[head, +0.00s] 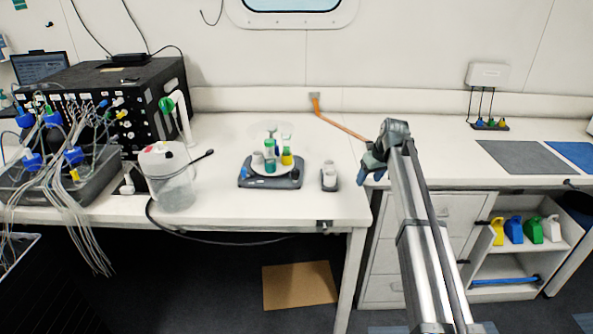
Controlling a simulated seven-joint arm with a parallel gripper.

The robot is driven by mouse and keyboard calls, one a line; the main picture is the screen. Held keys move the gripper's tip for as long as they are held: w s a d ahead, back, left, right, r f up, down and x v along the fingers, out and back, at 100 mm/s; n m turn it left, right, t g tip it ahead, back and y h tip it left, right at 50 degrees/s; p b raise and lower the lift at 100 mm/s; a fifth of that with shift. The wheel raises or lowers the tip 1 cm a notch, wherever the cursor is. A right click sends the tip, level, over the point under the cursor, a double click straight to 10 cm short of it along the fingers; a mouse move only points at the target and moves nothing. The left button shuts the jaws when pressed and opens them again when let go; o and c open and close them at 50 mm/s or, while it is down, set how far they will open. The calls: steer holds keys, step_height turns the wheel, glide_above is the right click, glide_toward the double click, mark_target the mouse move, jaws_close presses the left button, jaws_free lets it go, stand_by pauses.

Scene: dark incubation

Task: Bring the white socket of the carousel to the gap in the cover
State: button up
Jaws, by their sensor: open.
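The carousel (258,181) stands on the left bench, a dark grey base with a pale round plate. Several small vessels stand on the plate, among them a green one (270,165), a yellow one (287,159) and a pale one (257,158). A small knob-like part (272,131) rises above them at the back. I cannot make out the cover's outline or its gap, nor tell which socket is white. My gripper (370,170) is open, right of the carousel and apart from it, near the bench's right end.
A small grey holder with pale items (329,177) stands between the carousel and my gripper. A clear jar (172,180) with a black hose stands left. An orange strap (340,127) lies behind. Grey (520,157) and blue mats lie right.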

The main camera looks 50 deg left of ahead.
mark_target(296, 171)
steer(key=s+a+r+n+g, duration=0.1)
steer(key=s+a+r+n, duration=0.3)
steer(key=s+a+r, duration=1)
steer(key=shift+y, duration=0.5)
steer(key=x, duration=1.4)
steer(key=shift+s+d+f, duration=0.2)
steer(key=shift+f, duration=0.2)
steer(key=shift+c, duration=0.2)
steer(key=c, duration=1)
